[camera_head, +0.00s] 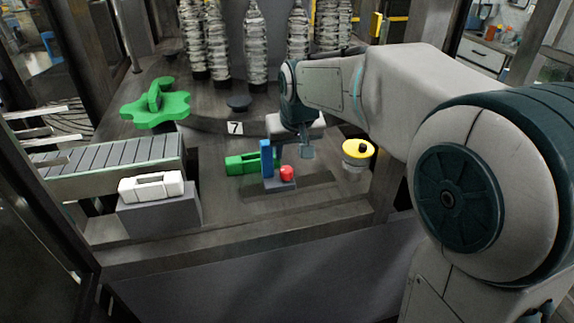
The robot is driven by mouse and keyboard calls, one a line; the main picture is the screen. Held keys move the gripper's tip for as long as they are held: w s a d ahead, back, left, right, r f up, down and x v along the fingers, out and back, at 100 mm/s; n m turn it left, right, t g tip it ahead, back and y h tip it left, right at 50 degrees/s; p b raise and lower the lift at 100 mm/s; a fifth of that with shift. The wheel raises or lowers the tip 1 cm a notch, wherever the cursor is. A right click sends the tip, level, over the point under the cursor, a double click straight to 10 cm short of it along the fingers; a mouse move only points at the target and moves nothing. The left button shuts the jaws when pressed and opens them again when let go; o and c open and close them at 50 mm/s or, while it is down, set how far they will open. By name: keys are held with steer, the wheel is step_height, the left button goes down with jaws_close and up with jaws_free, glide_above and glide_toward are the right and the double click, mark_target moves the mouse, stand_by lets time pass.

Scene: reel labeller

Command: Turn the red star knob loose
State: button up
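The red knob (287,173) is small in the head view, near the middle of the machine deck. It sits at a grey base block (279,185), just right of an upright blue block (266,158). Its star shape is too small to make out. My gripper (306,153) hangs from my arm above and to the right of the knob and looks apart from it. Its fingers are small and partly merged with the grey behind, so their opening cannot be told. I see nothing clearly held in it.
A green block (238,164) lies left of the blue block. A yellow-topped button (358,149) stands to the right. A green star-shaped wheel (155,105), a slatted conveyor (115,165) and a white handled part (151,187) are to the left. The deck in front is clear.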

mark_target(286, 170)
steer(key=p+x, duration=0.1)
steer(key=x, duration=0.7)
steer(key=shift+w+f, duration=0.15)
steer(key=shift+f, duration=0.1)
steer(key=c, duration=0.7)
